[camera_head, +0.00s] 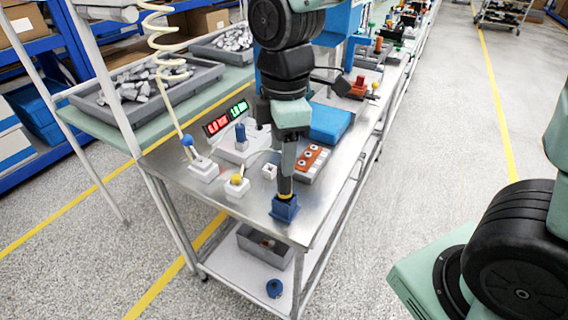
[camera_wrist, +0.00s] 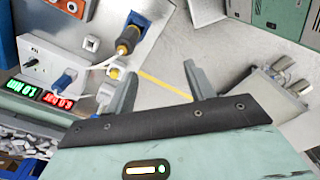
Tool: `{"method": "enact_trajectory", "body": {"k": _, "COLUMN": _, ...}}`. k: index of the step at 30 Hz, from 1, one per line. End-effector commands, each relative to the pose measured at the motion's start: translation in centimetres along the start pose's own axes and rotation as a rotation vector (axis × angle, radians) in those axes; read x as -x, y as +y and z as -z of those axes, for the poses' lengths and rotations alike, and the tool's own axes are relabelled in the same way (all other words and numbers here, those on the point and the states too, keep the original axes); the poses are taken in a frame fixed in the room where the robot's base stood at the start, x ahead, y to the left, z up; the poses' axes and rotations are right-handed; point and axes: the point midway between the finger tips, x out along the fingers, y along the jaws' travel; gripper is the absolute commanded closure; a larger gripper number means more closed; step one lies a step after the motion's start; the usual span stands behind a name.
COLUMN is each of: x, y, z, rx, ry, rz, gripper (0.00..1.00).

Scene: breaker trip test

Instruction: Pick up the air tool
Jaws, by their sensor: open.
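The air tool appears to be the dark tool with a yellow collar (camera_wrist: 127,40), upright in a blue holder (camera_head: 285,209) at the table's near corner. In the head view its lower part (camera_head: 285,186) shows just above the holder; its top is hidden behind my gripper (camera_head: 288,163). In the wrist view my gripper (camera_wrist: 160,70) is open with nothing between its fingers. The tool stands beyond and left of the fingers there, apart from them. A cream coiled hose (camera_head: 161,45) hangs at the left; I cannot tell whether it joins this tool.
A red and green display (camera_head: 226,117), a blue case (camera_head: 329,124) and an orange-topped unit (camera_head: 311,160) are behind. A grey bin (camera_head: 264,246) sits on the lower shelf.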

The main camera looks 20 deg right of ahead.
Motion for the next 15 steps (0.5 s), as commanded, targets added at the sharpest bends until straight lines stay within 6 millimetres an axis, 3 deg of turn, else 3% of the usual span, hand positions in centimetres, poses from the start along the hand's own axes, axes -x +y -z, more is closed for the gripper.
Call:
{"method": "enact_trajectory", "body": {"k": 1, "x": 2.6, "y": 1.5, "z": -0.5, "rx": 0.052, "ry": -0.007, "rz": -0.001, "gripper": 0.46}}
{"method": "enact_trajectory", "body": {"k": 7, "x": 4.9, "y": 4.8, "z": -2.1, "rx": 0.225, "ry": -0.03, "rz": -0.003, "gripper": 0.46}}
{"method": "enact_trajectory", "body": {"k": 11, "x": 4.5, "y": 5.3, "z": -2.4, "rx": 0.259, "ry": -0.035, "rz": -0.001, "gripper": 0.46}}
{"method": "enact_trajectory", "body": {"k": 15, "x": 2.1, "y": 5.2, "z": -2.5, "rx": 0.261, "ry": -0.037, "rz": 0.004, "gripper": 0.46}}
